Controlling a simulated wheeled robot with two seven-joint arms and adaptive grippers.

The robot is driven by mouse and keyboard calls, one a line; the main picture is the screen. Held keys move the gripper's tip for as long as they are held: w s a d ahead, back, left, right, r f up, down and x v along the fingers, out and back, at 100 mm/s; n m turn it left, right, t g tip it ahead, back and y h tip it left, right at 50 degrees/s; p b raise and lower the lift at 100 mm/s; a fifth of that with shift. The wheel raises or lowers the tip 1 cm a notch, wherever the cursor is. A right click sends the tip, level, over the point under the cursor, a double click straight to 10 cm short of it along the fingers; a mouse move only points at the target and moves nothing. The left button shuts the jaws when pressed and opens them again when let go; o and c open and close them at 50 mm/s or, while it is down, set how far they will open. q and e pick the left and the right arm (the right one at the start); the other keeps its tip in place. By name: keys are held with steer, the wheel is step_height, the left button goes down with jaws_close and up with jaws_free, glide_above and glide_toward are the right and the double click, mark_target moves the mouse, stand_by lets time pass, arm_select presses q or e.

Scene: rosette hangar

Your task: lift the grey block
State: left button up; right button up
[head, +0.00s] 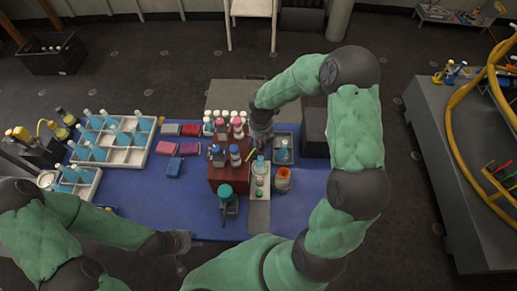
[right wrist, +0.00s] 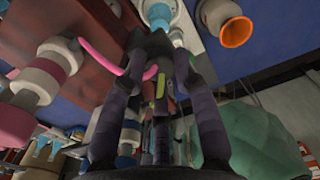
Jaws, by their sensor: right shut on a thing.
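My right gripper (head: 260,140) points down over the back middle of the blue table, between the red-brown box and a small grey tray. In the right wrist view its fingers (right wrist: 156,62) are closed in on a small dark grey piece (right wrist: 155,44), which looks like the grey block; its outline blends with the fingertips. The head view hides this piece behind the hand.
The red-brown box (head: 228,178) carries several bottles left of my right gripper. An orange-topped jar (head: 283,176) and a larger dark box (head: 314,132) stand to the right. White racks (head: 121,156) with blue-filled vessels fill the left. The blue table (head: 310,200) is clear at front right.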

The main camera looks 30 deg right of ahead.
steer(key=shift+r+p, duration=1.15)
steer(key=shift+r, duration=0.25)
steer(key=shift+f, duration=0.1)
steer(key=o, duration=0.9)
steer(key=shift+c, duration=0.2)
step_height(320, 180, up, 7)
steer(key=p, duration=0.6)
steer(key=shift+f, duration=0.1)
